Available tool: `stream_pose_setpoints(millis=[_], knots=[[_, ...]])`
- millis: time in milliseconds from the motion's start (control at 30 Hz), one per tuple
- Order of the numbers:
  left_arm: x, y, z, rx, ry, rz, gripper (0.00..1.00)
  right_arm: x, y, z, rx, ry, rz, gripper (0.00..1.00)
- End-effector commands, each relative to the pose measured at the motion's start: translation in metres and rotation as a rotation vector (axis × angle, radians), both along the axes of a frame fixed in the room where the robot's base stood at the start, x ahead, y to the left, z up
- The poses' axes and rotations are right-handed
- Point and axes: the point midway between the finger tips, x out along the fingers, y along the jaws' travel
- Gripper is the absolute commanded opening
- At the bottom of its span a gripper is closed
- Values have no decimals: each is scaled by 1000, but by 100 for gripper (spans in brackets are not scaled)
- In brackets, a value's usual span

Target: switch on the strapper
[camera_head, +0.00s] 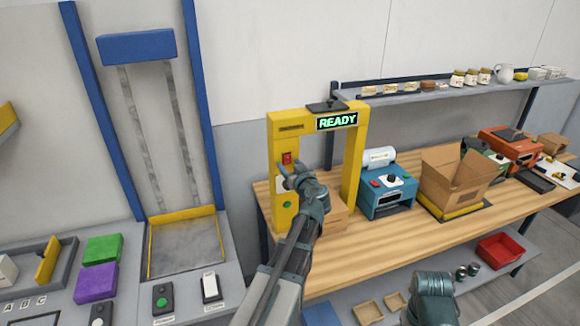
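The strapper (279,218) is a yellow arch standing at the left end of the wooden bench. Its display (337,121) is lit and reads READY in green. A red switch (287,157) sits on the front of its left post, with a green button (287,204) lower down. My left gripper (287,172) is at that post, just below the red switch and partly over the post. I cannot tell whether it touches the switch or how far its fingers are apart. Part of my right arm shows at the bottom right, but its gripper is not in view.
A blue machine (388,190) and an open cardboard box (455,178) stand right of the strapper on the bench (385,245). A shelf (440,93) with jars runs behind. A control panel (185,292) with buttons lies at the lower left. A red tray (500,250) sits on the lower shelf.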

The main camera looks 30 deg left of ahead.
Motion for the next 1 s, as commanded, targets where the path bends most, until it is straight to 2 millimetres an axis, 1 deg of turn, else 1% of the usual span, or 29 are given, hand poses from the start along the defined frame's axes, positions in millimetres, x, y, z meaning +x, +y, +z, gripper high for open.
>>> stream_pose_setpoints(millis=[167, 267, 367, 500, 700, 833, 1000], knots=[[-2, -2, 0, 0, 0, 0, 62, 0, 0, 1, 0, 0, 0, 50], [-8, -9, 2, 0, 0, -2, 62, 0, 0, 2, 0, 0, 0, 50], [-21, -22, 5, 0, 0, -3, 62, 0, 0, 5, 0, 0, 0, 50], [-42, -46, 10, 0, 0, -4, 62, 0, 0, 9, 0, 0, 0, 50], [-67, -77, 14, 0, 0, -3, 62, 0, 0, 14, 0, 0, 0, 50], [-79, -91, 17, 0, 0, -2, 62, 0, 0, 17, 0, 0, -1, 50], [-87, -102, 18, 0, 0, -1, 62, 0, 0, 18, 0, 0, -1, 50]])
